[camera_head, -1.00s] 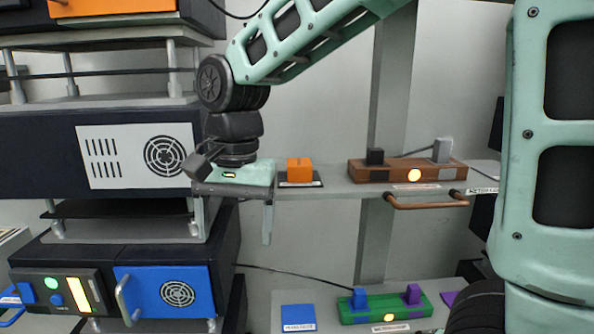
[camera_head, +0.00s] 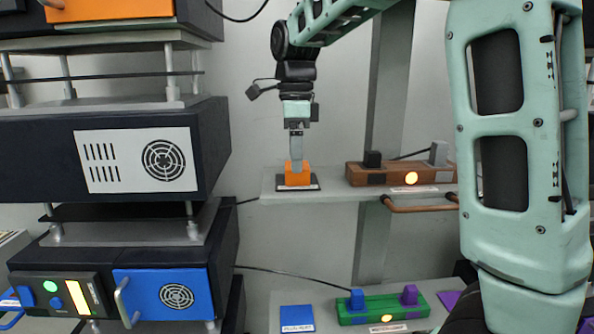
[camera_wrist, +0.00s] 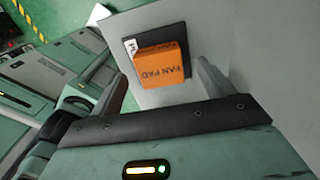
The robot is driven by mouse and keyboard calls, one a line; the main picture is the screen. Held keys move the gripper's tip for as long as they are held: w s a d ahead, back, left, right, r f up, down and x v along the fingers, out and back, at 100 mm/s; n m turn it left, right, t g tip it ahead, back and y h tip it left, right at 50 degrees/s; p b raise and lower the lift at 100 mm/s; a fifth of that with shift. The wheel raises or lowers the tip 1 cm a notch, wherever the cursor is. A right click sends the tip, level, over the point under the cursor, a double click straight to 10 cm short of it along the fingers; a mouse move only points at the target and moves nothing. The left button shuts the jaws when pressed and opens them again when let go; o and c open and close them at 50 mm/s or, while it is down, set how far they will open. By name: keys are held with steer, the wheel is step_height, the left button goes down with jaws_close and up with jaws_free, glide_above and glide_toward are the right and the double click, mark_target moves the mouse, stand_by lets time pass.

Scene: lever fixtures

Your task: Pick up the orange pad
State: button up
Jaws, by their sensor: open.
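The orange pad (camera_head: 298,177) is a small block on a dark base plate with a white label, on the grey upper shelf. In the wrist view the orange pad (camera_wrist: 161,64) shows the lettering "FAN PAD" and lies between and beyond my two fingers. My gripper (camera_head: 296,163) is above the pad, pointing down, with its fingers overlapping the pad's upper part in the head view. In the wrist view my gripper (camera_wrist: 163,82) is open and empty, its fingers apart on either side. I cannot tell whether a finger touches the pad.
A brown lever fixture (camera_head: 402,174) with a lit yellow button stands right of the pad on the shelf (camera_head: 330,194). A copper-coloured handle (camera_head: 420,206) hangs below it. Dark rack units (camera_head: 60,150) stand at the left. A green fixture (camera_head: 383,311) is on the surface below.

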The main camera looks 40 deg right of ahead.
steer(key=shift+s+d+f, duration=0.1)
steer(key=shift+d+f, duration=0.05)
steer(key=shift+f, duration=1.45)
steer(key=shift+c, duration=0.3)
steer(key=c, duration=1)
steer(key=shift+r, duration=0.4)
steer(key=shift+s+a+r+b, duration=0.1)
steer(key=shift+a+r+b, duration=0.2)
steer(key=shift+r, duration=0.35)
steer(key=shift+s+a+r+b, duration=0.1)
steer(key=shift+r+b, duration=0.3)
steer(key=shift+r, duration=0.2)
steer(key=s+a+b, duration=0.5)
steer(key=s+a, duration=0.6)
steer(key=a, duration=0.1)
steer(key=shift+s+a, duration=0.25)
steer(key=shift+a, duration=0.15)
steer(key=shift+o, duration=0.5)
steer(key=shift+r, duration=0.1)
